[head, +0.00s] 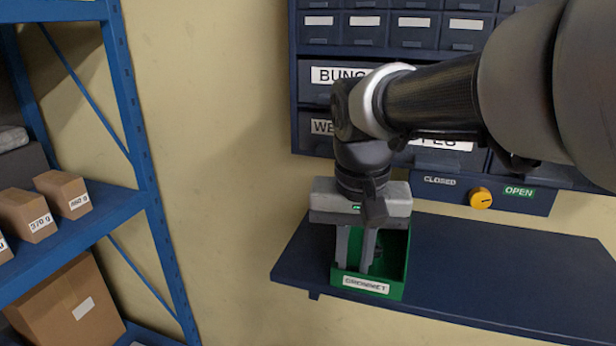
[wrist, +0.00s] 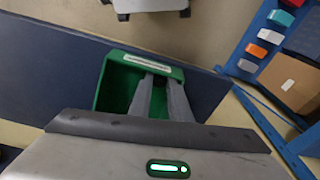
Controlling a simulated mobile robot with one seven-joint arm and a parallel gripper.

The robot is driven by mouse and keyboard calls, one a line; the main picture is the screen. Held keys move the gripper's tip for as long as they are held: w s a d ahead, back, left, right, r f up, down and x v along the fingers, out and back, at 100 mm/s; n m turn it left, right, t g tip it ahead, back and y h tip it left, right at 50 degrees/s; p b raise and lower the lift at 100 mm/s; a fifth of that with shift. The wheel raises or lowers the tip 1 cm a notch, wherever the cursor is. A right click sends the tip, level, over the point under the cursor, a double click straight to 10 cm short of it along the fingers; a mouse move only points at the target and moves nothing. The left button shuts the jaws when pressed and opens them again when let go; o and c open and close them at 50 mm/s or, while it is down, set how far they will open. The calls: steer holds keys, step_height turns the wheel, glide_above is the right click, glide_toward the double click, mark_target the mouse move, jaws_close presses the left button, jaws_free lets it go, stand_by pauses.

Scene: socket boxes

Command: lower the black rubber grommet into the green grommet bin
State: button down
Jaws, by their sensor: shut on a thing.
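The green grommet bin (head: 396,288) stands open on the dark blue shelf, with a white GROMMET label on its front. It also shows in the wrist view (wrist: 114,82). My gripper (head: 354,266) points down with both grey fingers reaching inside the bin. Its fingertips also show in the wrist view (wrist: 160,82), close together near the labelled wall. The black rubber grommet is mostly hidden; only a dark patch shows between the fingertips. I cannot tell whether it touches the bin floor.
The blue shelf (head: 480,280) is bare to the right of the bin. Behind it are labelled drawers (head: 345,75) and a panel with a yellow knob (head: 480,198) between CLOSED and OPEN. A blue rack (head: 130,130) with cardboard boxes (head: 62,193) stands at left.

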steer(key=c, duration=1.6)
jaws_free()
steer(key=shift+o, duration=0.2)
step_height(320, 180, up, 17)
steer(key=s+p, duration=0.2)
steer(key=p, duration=0.4)
steer(key=s+d+f+n+t, duration=0.1)
steer(key=s+d+f+t, duration=0.1)
steer(key=s+d+f, duration=0.3)
steer(key=s+f+n+t, duration=0.1)
steer(key=s+f+t, duration=0.1)
steer(key=f, duration=0.5)
step_height(320, 180, up, 21)
steer(key=p, duration=2)
steer(key=shift+r+p, duration=0.2)
steer(key=shift+p, duration=0.2)
